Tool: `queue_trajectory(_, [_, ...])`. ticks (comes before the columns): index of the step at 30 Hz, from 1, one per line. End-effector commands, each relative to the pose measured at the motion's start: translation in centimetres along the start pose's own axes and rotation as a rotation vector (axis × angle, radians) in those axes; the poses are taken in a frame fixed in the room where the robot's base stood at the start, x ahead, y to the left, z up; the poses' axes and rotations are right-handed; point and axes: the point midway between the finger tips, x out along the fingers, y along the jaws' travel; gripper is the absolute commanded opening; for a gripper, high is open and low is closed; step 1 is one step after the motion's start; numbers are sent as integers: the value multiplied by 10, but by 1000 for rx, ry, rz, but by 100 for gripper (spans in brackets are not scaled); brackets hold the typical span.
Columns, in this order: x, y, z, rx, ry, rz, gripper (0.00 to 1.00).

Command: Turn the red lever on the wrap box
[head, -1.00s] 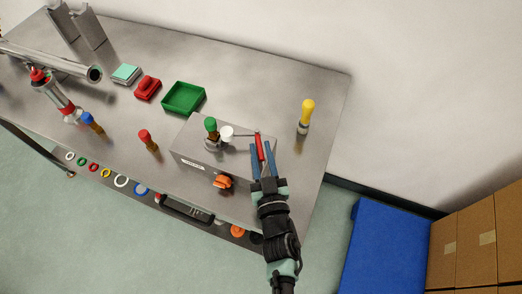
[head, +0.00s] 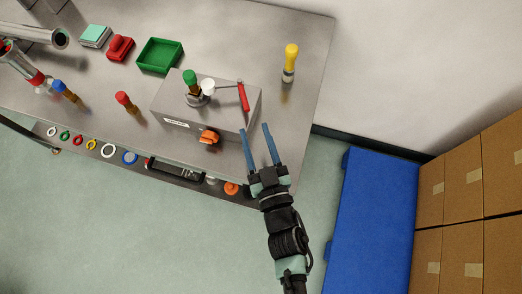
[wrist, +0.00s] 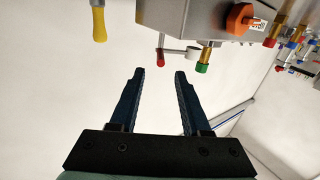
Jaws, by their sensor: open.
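The wrap box (head: 222,108) is a grey metal box near the front right of the steel table. Its red lever (head: 243,97) sticks out at the box's right side in the head view. In the wrist view the red lever (wrist: 161,41) shows above the gap between my fingers, beside the box. My gripper (head: 257,128) is open and empty, just off the box's front right corner. Its blue fingers are apart from the lever. The box also carries a green-topped fitting (head: 191,78), a white round cap (head: 208,87) and an orange knob (head: 209,137).
A yellow-topped post (head: 291,57) stands right of the box. A blue platform (head: 372,215) and cardboard boxes (head: 470,185) are on the right. The floor in front is clear.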

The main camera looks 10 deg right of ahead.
Motion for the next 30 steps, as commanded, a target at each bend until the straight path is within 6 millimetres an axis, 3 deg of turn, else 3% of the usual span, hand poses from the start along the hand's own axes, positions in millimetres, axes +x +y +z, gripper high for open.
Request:
queue_trajectory(3, [-19,0,2,0,-2,1,47])
queue_trajectory(9, [-36,0,0,-1,1,0,47])
queue_trajectory(30, [-39,0,0,0,1,0,47])
